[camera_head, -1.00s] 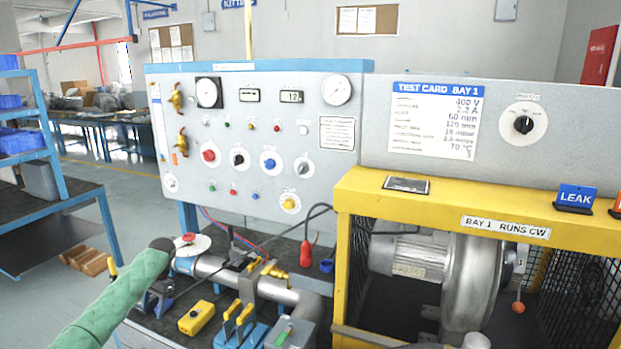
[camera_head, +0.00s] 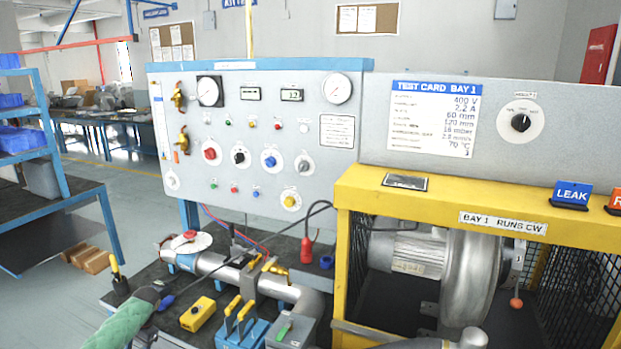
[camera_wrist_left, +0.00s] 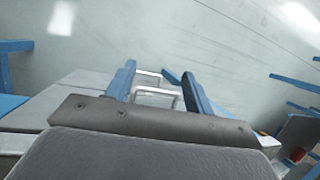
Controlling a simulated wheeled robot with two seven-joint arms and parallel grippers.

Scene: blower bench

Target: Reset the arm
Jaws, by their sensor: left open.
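My left arm (camera_head: 122,322) comes in at the lower left of the head view in a green sleeve with a dark wrist end. My left gripper (camera_wrist_left: 155,87) is open in the left wrist view, with nothing seen between its fingers. In the head view its fingers are mostly hidden below and behind the wrist. It is at the bench's left front, left of a yellow box (camera_head: 197,314) and apart from the control panel (camera_head: 230,190). My right gripper is not in view.
A pipe (camera_head: 215,266) with a round flange and yellow-handled clamps (camera_head: 240,312) lie close to the right of the arm. A yellow guard frame (camera_head: 400,200) encloses the blower (camera_head: 468,275). A blue shelf rack (camera_head: 60,190) stands at left, with open floor between.

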